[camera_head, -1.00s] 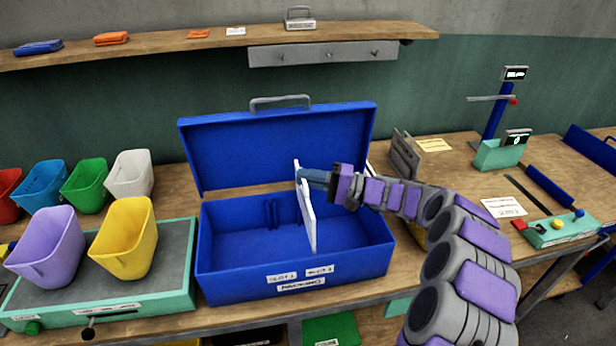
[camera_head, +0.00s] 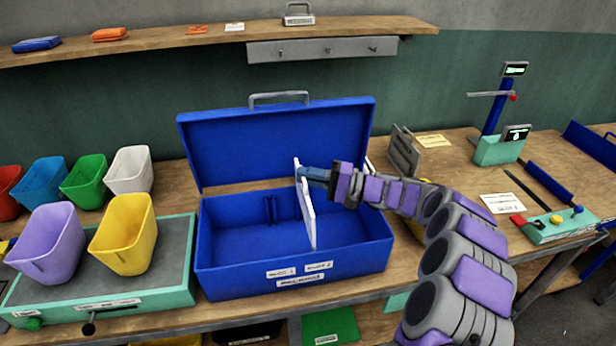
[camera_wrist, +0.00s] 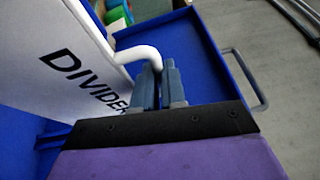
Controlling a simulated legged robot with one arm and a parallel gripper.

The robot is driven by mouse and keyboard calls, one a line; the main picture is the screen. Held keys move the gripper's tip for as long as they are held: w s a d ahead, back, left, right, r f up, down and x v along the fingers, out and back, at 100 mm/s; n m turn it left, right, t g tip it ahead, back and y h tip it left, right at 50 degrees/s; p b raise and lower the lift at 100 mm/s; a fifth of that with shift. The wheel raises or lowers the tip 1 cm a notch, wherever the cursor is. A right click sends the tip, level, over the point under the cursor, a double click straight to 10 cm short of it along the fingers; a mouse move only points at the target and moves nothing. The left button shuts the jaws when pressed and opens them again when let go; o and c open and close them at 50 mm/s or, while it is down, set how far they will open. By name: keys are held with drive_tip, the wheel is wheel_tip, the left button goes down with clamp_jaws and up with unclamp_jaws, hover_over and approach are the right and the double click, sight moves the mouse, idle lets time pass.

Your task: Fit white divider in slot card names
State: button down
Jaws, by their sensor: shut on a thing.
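The white divider (camera_head: 306,207) stands upright inside the open blue toolbox (camera_head: 225,271), a little right of the box's middle. Two slot labels (camera_head: 300,270) are on the box front, too blurred to read. A slot rib pair (camera_head: 270,210) shows on the inner back wall, left of the divider.
Purple (camera_head: 46,245) and yellow (camera_head: 124,236) bins stand on a green-edged platform at left. Several coloured bins stand behind them. A grey rack (camera_head: 404,152) stands right of the box. The raised lid (camera_head: 278,145) closes off the back.

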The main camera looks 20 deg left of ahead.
sight(304, 198)
drive_tip(key=shift+w+d+r, duration=0.1)
drive_tip(key=shift+w+d, duration=0.1)
drive_tip(key=shift+d, duration=0.55)
idle(1.0)
wheel_tip(304, 198, down, 7)
idle(3.3)
drive_tip(key=shift+f, duration=0.3)
